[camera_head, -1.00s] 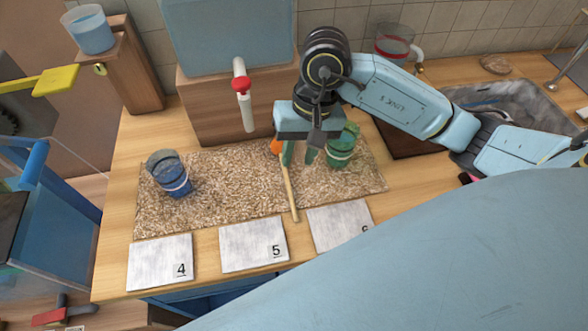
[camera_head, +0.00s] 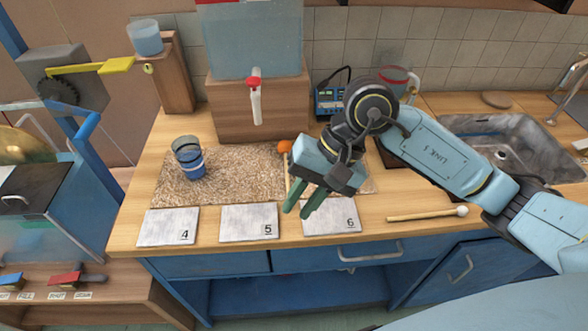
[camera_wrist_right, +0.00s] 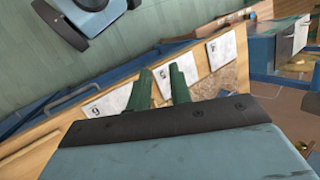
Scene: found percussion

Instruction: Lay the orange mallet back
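The orange mallet lies on the speckled mat (camera_head: 230,190), its orange head (camera_head: 284,147) at the back. Part of its pale handle shows; the rest is hidden behind my right gripper. My right gripper (camera_head: 303,209) has green fingers pointing down toward the front, over the gap between cards 5 and 6 in the head view. The fingers are apart with nothing between them. They also show in the right wrist view (camera_wrist_right: 160,86), above the cards, where the mallet cannot be made out. My left gripper is in neither view.
Cards 4 (camera_head: 168,227), 5 (camera_head: 249,222) and 6 (camera_head: 332,217) line the front. A white-tipped stick (camera_head: 428,214) lies right of card 6. A sink (camera_head: 500,140) is at right.

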